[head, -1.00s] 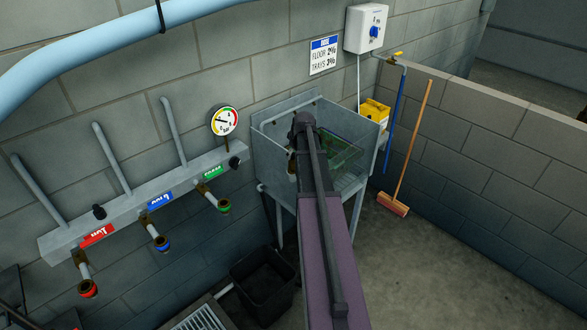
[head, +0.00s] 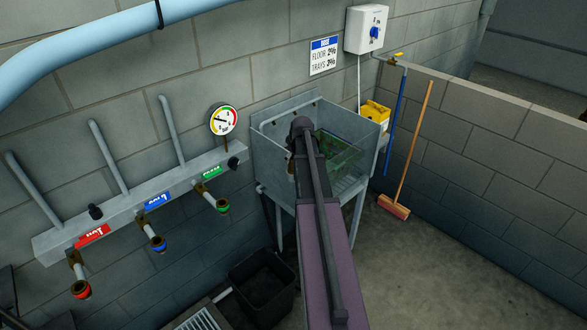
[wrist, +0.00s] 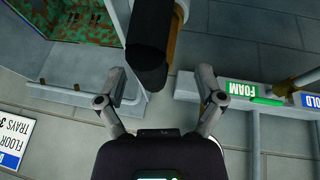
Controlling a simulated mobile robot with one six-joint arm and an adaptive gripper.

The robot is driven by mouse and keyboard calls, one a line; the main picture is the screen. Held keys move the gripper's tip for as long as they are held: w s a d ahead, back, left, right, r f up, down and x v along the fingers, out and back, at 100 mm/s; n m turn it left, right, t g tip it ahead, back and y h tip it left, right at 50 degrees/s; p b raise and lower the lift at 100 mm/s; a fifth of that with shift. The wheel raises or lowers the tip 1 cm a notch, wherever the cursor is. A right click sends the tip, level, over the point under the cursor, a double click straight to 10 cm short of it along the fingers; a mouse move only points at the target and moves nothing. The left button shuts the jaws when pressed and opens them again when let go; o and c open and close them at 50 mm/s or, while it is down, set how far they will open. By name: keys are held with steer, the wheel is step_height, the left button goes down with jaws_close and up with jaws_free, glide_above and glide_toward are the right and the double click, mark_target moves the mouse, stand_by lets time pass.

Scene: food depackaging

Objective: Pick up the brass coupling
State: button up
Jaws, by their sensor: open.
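In the wrist view my gripper (wrist: 161,82) is open, with its two grey fingers well apart. A dark cylinder reaches down from the top edge into the space between the fingers. A brass-coloured part (wrist: 173,38), which looks like the brass coupling, shows along its right side, mostly hidden by the cylinder. No finger visibly touches it. In the head view a small brass-coloured bit (head: 291,166) shows at the left edge of the purple arm; I cannot tell whether it is the same part.
A metal sink (head: 270,143) with a green patterned panel stands behind the arm. A valve rail (head: 130,208) with red, blue and green outlets lines the wall at left. A black bin (head: 262,283) stands below, a broom (head: 411,150) at right. Floor at right is clear.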

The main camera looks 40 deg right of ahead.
steer(key=shift+b+x, duration=0.75)
steer(key=shift+x, duration=0.4)
jaws_close()
